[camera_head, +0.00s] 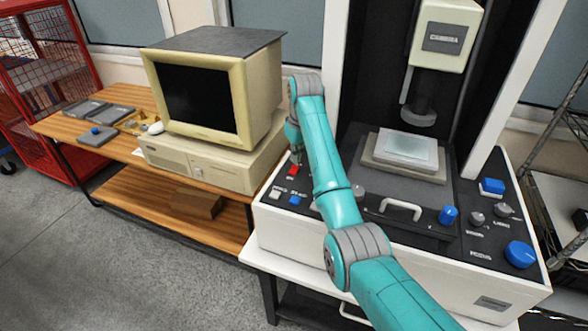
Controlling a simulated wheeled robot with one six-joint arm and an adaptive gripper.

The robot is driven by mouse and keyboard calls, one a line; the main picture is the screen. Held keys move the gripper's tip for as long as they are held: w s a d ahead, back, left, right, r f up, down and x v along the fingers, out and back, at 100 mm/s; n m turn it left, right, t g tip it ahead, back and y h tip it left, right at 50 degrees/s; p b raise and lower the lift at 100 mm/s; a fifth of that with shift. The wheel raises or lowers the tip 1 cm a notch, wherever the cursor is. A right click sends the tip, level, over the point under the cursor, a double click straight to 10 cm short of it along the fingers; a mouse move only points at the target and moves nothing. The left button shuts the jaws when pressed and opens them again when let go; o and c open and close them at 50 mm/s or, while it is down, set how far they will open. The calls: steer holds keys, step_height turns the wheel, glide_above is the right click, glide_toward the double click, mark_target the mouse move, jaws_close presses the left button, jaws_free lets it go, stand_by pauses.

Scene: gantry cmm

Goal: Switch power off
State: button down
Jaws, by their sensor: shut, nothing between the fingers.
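A small red switch (293,171) sits on the dark left control panel of the white gantry machine (395,258). Its on or off position is too small to tell. My teal arm reaches up from the bottom right across the machine's left side. My gripper (296,154) is at the arm's far end, pointing down, shut and empty. It is just above or behind the red switch in the picture; I cannot tell whether they touch. A pale button (275,195) and a blue button (295,200) are on the same panel. My arm hides part of that panel.
An old computer (205,95) stands on the wooden bench (125,165) close to the machine's left. The machine's camera head (440,38) hangs over a stacked stage (400,165). Blue knobs (521,253) and a white handle (400,207) project at the front right.

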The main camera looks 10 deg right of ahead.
mark_target(296, 167)
steer(key=shift+f, duration=1.1)
stand_by(0.7)
steer(key=shift+r, duration=3.55)
